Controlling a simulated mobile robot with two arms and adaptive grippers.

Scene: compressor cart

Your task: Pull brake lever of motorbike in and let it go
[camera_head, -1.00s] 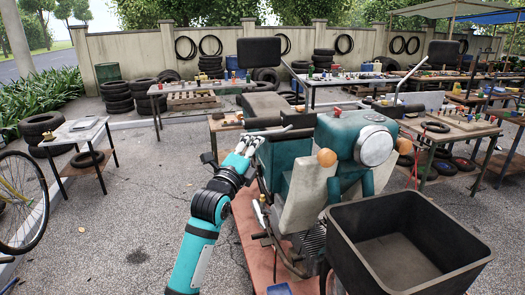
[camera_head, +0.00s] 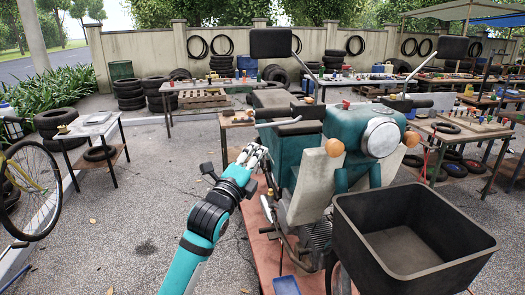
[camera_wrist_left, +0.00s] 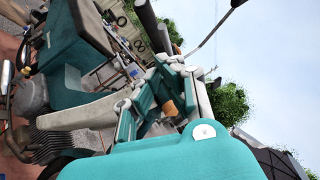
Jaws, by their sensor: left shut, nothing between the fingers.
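The teal motorbike (camera_head: 340,130) stands at centre in the head view, with a round headlight (camera_head: 381,138). Its brake lever (camera_head: 278,122) is a thin pale bar in front of the black handlebar grip (camera_head: 300,128) on the picture's left side. My left gripper (camera_head: 254,154) is just below and left of the lever, apart from it, with its fingers closed and empty. In the left wrist view, the gripper (camera_wrist_left: 165,90) covers part of the bike, and a dark bar, likely the handlebar grip (camera_wrist_left: 147,22), is beyond the fingers. My right gripper is not in view.
A black bin (camera_head: 410,235) stands at the bike's front right. The left mirror (camera_head: 270,43) rises above the handlebar. A small table (camera_head: 90,125) and a bicycle (camera_head: 25,190) are at far left. Open paving lies left of my arm.

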